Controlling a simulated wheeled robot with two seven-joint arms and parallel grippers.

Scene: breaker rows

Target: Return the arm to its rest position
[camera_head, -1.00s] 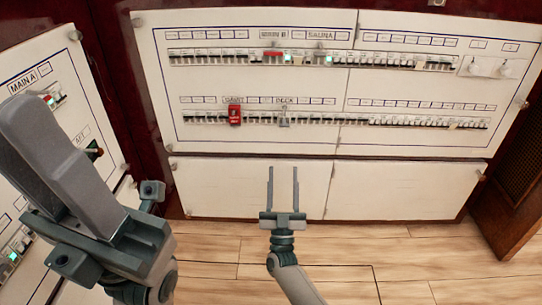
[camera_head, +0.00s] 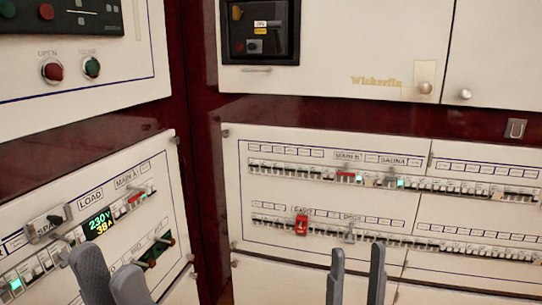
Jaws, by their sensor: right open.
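My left gripper (camera_head: 108,266) shows at the bottom left, with its two grey fingertips upright and apart. It is in front of the left panel, and nothing shows between its fingers. My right gripper (camera_head: 356,256) shows at the bottom, right of the middle. Its two grey fingers point up, spread and empty, in front of the lower part of the breaker panel (camera_head: 330,202). Both arms and the gripper bodies are below the frame.
The left panel (camera_head: 160,190) has breakers and a lit display (camera_head: 100,224). A red clip (camera_head: 301,225) and a grey clip (camera_head: 350,232) sit on the lower breaker row. Above are red and green buttons and a dark control unit (camera_head: 261,31).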

